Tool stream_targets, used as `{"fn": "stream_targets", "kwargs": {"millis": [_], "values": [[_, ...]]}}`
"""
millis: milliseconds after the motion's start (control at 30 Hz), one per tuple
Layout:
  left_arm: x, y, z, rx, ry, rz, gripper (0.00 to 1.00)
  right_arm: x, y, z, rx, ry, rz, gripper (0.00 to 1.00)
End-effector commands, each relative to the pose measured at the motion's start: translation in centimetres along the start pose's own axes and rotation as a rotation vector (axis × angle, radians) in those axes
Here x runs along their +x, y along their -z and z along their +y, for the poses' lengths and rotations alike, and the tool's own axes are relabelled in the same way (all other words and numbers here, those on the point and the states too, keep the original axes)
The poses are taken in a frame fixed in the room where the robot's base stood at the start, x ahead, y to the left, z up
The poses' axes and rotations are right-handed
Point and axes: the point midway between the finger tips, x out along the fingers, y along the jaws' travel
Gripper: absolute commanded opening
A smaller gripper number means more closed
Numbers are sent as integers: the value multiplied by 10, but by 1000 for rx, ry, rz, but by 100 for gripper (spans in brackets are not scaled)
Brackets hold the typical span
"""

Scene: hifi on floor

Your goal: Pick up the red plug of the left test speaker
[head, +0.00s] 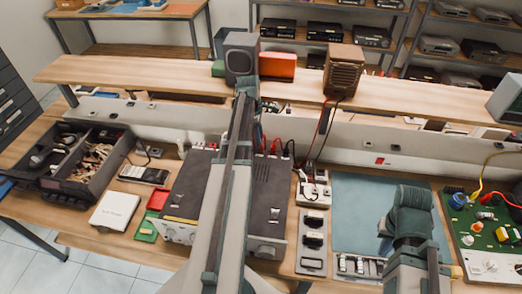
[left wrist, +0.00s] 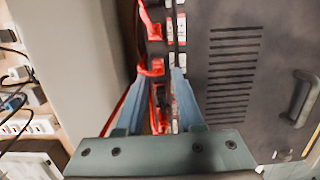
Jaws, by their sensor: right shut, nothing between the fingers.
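In the left wrist view my left gripper (left wrist: 160,78) is open, its two blue-grey fingers apart. A red plug (left wrist: 151,68) with a red lead lies between the fingertips, and I cannot tell whether either finger touches it. Another red connector (left wrist: 153,28) sits beyond it in the same row. In the head view red plugs (head: 274,146) show at the back edge of the dark amplifier (head: 262,190); my left arm hides the left gripper there. My right arm shows at lower right over the blue mat, but its fingers are not visible. A grey speaker (head: 241,57) stands on the shelf.
A brown wooden speaker (head: 344,70) stands on the raised shelf (head: 130,75). White socket blocks and cables (left wrist: 30,122) lie left of the gripper. A green circuit board (head: 492,240) is at right. The blue mat (head: 365,190) is mostly clear.

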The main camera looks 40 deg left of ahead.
Motion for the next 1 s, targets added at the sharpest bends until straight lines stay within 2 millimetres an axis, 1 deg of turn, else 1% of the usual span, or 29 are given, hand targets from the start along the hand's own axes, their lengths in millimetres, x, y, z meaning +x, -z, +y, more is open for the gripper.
{"fn": "stream_targets", "kwargs": {"millis": [433, 533, 733, 767, 800, 933, 967, 1000], "values": [[50, 3, 3, 0, 0, 0, 36, 49, 3, -5, 2, 0, 0, 0], [53, 2, 3, 0, 0, 0, 36, 52, 3, -5, 2, 0, 0, 0], [50, 2, 3, 0, 0, 0, 36, 50, 3, -5, 2, 0, 0, 0], [50, 2, 3, 0, 0, 0, 33, 50, 3, -5, 2, 0, 0, 0], [50, 2, 3, 0, 0, 0, 25, 50, 3, -5, 2, 0, 0, 0], [50, 2, 3, 0, 0, 0, 2, 50, 3, -5, 2, 0, 0, 0], [50, 2, 3, 0, 0, 0, 0, 50, 3, -5, 2, 0, 0, 0], [50, 2, 3, 0, 0, 0, 0, 50, 3, -5, 2, 0, 0, 0]]}}
